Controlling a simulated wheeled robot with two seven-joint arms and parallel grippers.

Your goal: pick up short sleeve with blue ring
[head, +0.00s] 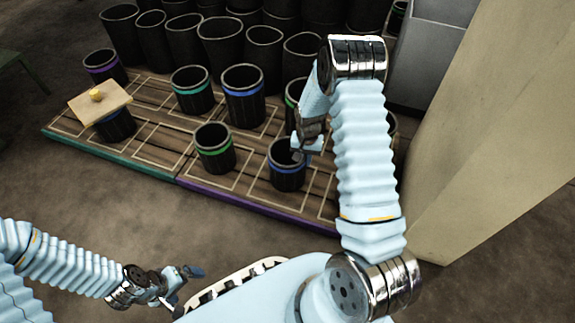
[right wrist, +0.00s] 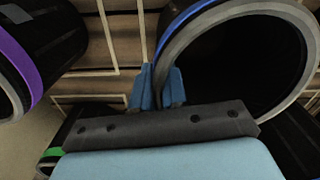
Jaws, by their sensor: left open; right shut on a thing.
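The short black sleeve with a blue ring (head: 287,178) is upright at the front of the wooden pallet, just below my right gripper (head: 306,152). My right gripper is shut on its rim. In the right wrist view, the blue fingertips (right wrist: 157,88) pinch the near left wall of the open sleeve (right wrist: 240,65). Whether its base touches the boards is unclear. A taller blue-ringed sleeve (head: 243,98) stands farther back. My left gripper (head: 180,284) is open and empty at lower left, away from the pallet.
A short green-ringed sleeve (head: 215,152) stands to the left, and a taller green-ringed one (head: 192,92) behind. Several black sleeves crowd the back. A beige pillar (head: 490,120) stands close right of my right arm.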

